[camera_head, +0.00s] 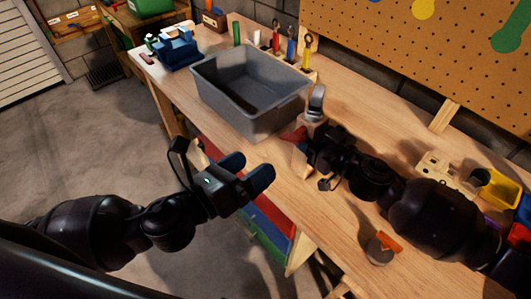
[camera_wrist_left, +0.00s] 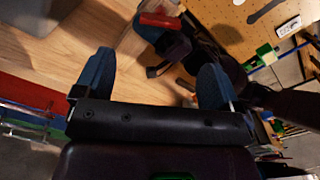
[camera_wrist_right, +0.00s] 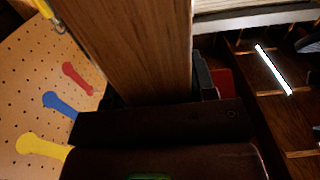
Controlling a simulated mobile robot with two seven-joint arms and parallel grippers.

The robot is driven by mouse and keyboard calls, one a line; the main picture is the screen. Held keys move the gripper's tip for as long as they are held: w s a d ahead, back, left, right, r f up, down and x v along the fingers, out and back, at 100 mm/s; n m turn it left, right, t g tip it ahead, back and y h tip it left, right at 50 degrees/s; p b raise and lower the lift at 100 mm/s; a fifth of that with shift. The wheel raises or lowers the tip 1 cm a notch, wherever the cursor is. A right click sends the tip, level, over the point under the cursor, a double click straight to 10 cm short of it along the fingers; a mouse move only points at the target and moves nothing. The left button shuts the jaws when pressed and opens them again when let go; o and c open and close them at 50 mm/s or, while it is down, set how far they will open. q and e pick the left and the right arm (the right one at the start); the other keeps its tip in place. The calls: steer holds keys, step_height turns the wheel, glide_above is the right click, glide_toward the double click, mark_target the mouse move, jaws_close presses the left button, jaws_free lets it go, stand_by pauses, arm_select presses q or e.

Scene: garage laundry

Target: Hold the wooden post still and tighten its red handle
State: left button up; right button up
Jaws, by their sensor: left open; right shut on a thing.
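The wooden post (camera_wrist_right: 140,45) fills the middle of the right wrist view, between the jaws of my right gripper (camera_wrist_right: 155,95), which is shut on it. In the head view my right gripper (camera_head: 312,150) is at the post near the bench's front edge, covering much of it. The red handle (camera_head: 293,135) sticks out to the left of the post. It also shows at the top of the left wrist view (camera_wrist_left: 160,19). My left gripper (camera_head: 248,171) is open and empty, left of and apart from the handle. Its two blue fingers (camera_wrist_left: 154,82) are spread wide.
A grey bin (camera_head: 240,110) stands on the bench behind the post. Several tools (camera_head: 290,45) stand in a rack beyond. An orange-and-grey object (camera_head: 381,248) lies near the front edge. A yellow container (camera_head: 500,190) is at the right. Open floor lies left of the bench.

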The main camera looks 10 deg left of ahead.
arm_select(q)
steer(key=shift+v, duration=1.2)
arm_select(e)
steer(key=o, duration=1.2)
steer(key=shift+c, duration=0.2)
